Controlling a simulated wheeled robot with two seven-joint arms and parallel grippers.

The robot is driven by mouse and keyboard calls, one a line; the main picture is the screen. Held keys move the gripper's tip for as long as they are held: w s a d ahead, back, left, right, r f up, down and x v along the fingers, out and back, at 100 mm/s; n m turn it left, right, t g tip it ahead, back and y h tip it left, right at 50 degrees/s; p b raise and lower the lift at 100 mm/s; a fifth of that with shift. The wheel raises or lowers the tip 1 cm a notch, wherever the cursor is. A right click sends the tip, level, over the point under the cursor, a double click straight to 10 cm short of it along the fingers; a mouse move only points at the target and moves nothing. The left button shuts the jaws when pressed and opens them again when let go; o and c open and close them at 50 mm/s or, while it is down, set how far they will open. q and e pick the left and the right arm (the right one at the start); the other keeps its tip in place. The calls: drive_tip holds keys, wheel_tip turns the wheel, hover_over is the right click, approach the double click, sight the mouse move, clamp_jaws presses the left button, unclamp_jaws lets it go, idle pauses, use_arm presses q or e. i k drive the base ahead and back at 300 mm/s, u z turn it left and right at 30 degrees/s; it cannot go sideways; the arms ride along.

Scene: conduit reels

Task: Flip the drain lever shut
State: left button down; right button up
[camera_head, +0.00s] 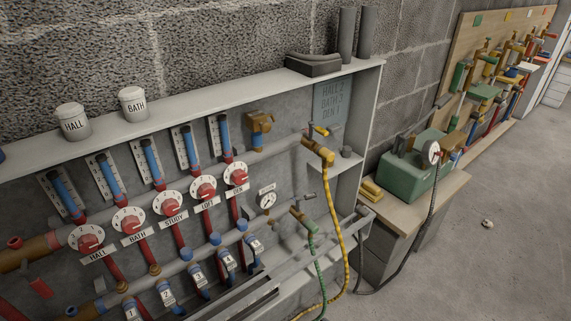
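Two hose valves sit at the right end of the manifold cabinet. The upper brass valve (318,150) has a small yellow lever (320,130) and feeds a yellow hose (329,205). The lower brass valve (300,214) has a small lever at its top and feeds a green hose (317,258). No readable label shows which one is the drain, and the lever positions are too small to judge surely. Neither of my grippers is in view.
Red dials (165,203) and blue flow tubes (151,158) fill the cabinet left of the valves. A round gauge (267,201) is beside the lower valve. A grey rail (285,285) runs in front below. A green pump box (414,168) stands on a bench at right.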

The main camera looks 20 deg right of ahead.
sight(313, 195)
drive_tip(key=u, duration=2)
drive_tip(key=k, duration=0.55)
drive_tip(key=z, duration=1.45)
drive_tip(key=i, duration=0.5)
